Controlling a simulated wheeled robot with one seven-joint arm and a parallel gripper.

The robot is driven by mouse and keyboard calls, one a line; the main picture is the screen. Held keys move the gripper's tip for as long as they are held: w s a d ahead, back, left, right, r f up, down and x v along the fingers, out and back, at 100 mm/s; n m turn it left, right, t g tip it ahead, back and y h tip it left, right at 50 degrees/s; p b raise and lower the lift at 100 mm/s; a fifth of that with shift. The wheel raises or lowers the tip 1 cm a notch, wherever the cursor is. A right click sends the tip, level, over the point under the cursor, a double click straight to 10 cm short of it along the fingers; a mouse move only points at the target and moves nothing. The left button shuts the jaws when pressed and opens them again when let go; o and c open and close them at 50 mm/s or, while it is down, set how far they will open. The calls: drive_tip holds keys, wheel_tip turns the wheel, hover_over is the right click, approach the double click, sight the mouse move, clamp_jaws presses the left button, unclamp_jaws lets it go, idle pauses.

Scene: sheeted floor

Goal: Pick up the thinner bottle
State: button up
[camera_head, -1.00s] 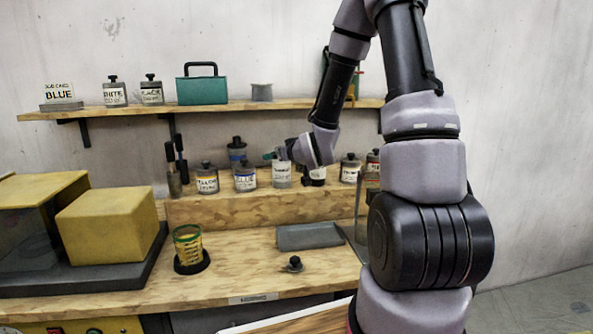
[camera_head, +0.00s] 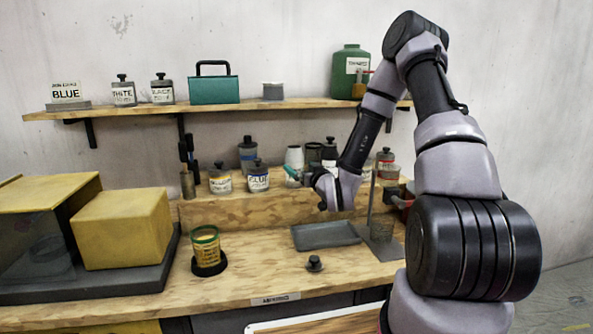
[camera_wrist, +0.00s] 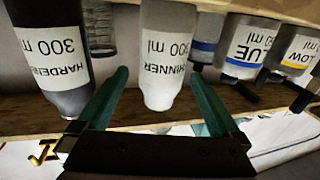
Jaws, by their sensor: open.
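The thinner bottle (camera_wrist: 165,60), pale with an upside-down "THINNER 300 ml" label, is in the middle of the wrist view. My gripper (camera_wrist: 158,76) is open, with one teal finger on each side of this bottle in the picture; I see gaps, and cannot tell how deep the bottle sits between them. In the head view my gripper (camera_head: 298,178) is at the raised wooden step, in front of a whitish bottle (camera_head: 293,157) whose label is hidden, probably the thinner.
The hardener bottle (camera_wrist: 48,55) stands close on the left in the wrist view; the blue bottle (camera_wrist: 247,47) and yellow bottle (camera_wrist: 295,55) are on the right. In the head view a grey tray (camera_head: 325,235) and a yellow-labelled cup (camera_head: 206,246) are on the bench below the shelf (camera_head: 150,108).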

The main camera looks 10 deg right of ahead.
sight(291, 162)
drive_tip(key=x, duration=0.7)
drive_tip(key=shift+w+a+f, duration=0.15)
drive_tip(key=shift+w+a, duration=0.05)
clamp_jaws()
